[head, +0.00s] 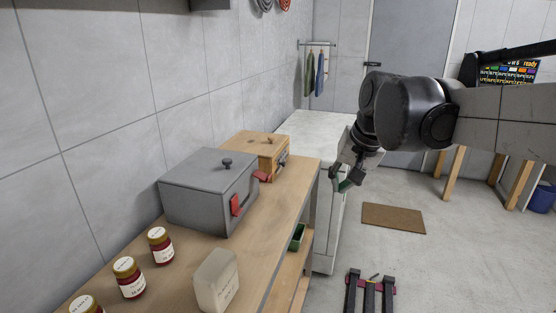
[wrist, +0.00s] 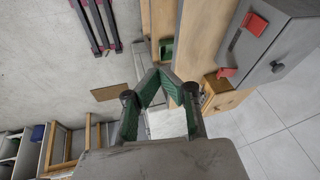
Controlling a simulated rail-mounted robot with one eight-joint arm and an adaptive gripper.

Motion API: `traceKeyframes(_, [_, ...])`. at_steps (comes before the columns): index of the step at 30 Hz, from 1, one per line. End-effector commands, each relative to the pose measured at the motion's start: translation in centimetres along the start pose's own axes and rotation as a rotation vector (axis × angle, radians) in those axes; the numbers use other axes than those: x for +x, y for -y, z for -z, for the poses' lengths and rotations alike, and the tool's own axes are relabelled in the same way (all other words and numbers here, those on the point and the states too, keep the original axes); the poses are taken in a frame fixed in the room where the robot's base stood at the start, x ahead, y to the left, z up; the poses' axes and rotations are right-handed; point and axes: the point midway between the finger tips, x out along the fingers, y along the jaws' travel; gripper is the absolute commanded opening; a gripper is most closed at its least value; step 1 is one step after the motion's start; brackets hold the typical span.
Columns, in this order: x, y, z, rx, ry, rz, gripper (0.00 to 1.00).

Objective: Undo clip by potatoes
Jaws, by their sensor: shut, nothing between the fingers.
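A grey lidded box (head: 205,192) with a dark knob stands on the wooden bench. A red clip (head: 236,205) is on its front, also visible in the wrist view (wrist: 255,24). A second red clip (head: 262,177) sits between the grey box and a smaller wooden box (head: 265,150); I cannot tell which box it belongs to. It shows in the wrist view too (wrist: 227,72). I see no potatoes; any contents of the boxes are hidden. My gripper (head: 339,182) is shut and empty, apart from both boxes, beyond the bench's right edge. Its fingertips meet in the wrist view (wrist: 157,73).
Several red jars (head: 130,278) and a pale container (head: 216,280) stand at the bench's near end. A green bin (head: 297,237) is below the bench edge. A white cabinet (head: 310,124) stands beyond it. A brown mat (head: 393,218) lies on open floor.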

Motion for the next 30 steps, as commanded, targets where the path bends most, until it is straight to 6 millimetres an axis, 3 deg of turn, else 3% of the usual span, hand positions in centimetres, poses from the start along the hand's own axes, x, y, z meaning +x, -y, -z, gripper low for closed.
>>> traceKeyframes(1, [-0.5, 1.1, 1.9, 0.009, 0.015, 0.006, 0.0])
traceKeyframes(6, [-0.1, 4.0, 6.6, 0.049, 0.072, 0.027, 0.0])
traceKeyframes(18, [3.1, 10.8, 15.8, 0.134, 0.208, 0.065, 0.0])
traceKeyframes(24, [5.4, 13.6, 18.8, 0.168, 0.272, 0.077, 0.0])
traceKeyframes(30, [7.0, 14.9, 20.0, 0.188, 0.306, 0.083, 0.0])
